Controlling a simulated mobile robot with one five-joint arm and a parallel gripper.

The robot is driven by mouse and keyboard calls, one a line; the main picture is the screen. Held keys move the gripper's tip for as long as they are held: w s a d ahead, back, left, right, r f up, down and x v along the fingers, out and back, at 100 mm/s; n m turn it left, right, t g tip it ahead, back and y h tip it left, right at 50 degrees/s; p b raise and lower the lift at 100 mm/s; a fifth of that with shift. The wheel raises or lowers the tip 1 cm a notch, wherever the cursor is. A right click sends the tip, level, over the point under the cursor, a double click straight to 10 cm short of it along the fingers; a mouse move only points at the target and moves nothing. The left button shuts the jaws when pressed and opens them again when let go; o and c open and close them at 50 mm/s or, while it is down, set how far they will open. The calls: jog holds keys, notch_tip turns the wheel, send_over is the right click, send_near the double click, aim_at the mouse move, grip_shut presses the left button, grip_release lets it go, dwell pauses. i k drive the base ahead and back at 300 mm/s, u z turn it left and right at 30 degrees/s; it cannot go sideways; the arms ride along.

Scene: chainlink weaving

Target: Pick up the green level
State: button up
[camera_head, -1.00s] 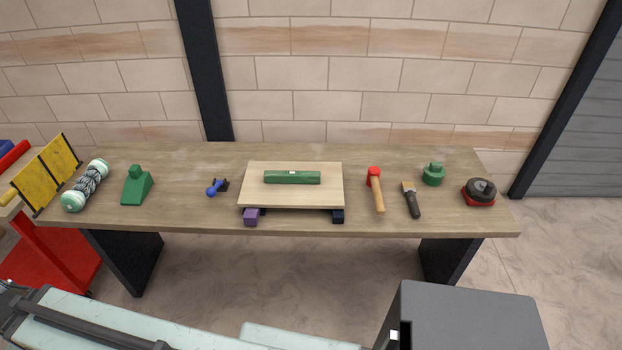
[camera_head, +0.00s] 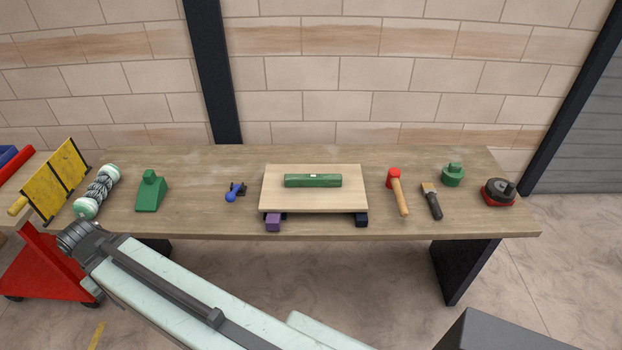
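The green level (camera_head: 313,181) lies flat, its long side running left to right, on a light wooden board (camera_head: 312,203) in the middle of the workbench. A small pale mark shows at the middle of its top edge. Nothing touches the level from above. My arm's pale link (camera_head: 190,295) reaches from the bottom of the picture toward the left and ends in a dark joint in front of the bench's left part. I cannot make out my gripper's fingers in this view. The arm is well apart from the level.
The board rests on purple (camera_head: 273,223) and dark blocks near the bench's (camera_head: 420,225) front edge. A blue tool (camera_head: 234,192) and green block (camera_head: 151,192) lie left. A red cart (camera_head: 45,270) adjoins the bench.

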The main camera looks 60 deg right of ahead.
aim_at(290, 180)
jog(key=i, duration=0.85)
jog(key=u, duration=0.05)
